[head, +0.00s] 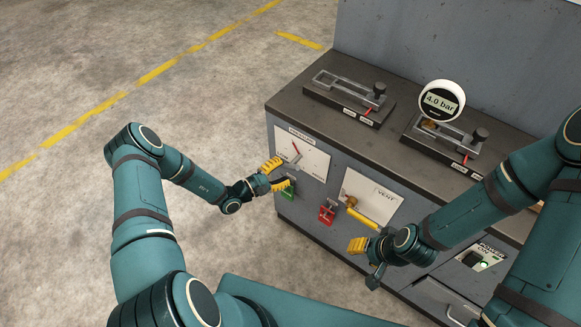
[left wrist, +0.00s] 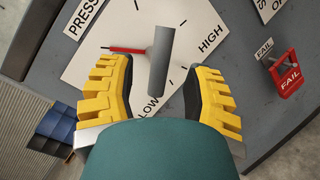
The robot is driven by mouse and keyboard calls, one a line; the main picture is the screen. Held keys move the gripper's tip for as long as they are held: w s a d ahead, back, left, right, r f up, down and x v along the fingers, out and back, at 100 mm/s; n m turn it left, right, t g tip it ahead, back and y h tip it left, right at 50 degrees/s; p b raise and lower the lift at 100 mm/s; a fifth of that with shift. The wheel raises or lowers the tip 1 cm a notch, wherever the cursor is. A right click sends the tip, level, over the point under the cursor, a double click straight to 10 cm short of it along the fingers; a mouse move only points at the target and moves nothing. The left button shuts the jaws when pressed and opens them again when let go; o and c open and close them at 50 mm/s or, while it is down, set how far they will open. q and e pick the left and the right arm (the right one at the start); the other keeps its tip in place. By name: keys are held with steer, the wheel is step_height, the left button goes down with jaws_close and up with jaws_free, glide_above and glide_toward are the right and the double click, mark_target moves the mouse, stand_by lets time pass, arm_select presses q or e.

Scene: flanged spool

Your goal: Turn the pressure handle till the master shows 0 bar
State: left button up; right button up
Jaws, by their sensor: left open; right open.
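The master gauge (head: 441,101) is a round white dial on the bench top and reads 4.0 bar. The pressure handle is a grey bar (left wrist: 162,60) with a red pointer on a white plate (head: 310,158) marked HIGH and LOW; the pointer is directed left in the left wrist view. My left gripper (head: 279,174) is open in front of the plate. In the left wrist view its yellow fingers (left wrist: 160,85) stand on either side of the handle, with gaps.
A red FAIL tag (head: 327,214) and a green tag (head: 289,188) hang on the front panel. The VENT plate (head: 374,195) is to their right. Two clamp fixtures stand on the bench top (head: 395,136). A POWER ON switch (head: 483,261) is at lower right.

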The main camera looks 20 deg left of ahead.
mark_target(288, 168)
arm_select(q)
steer(key=shift+x, duration=1.8)
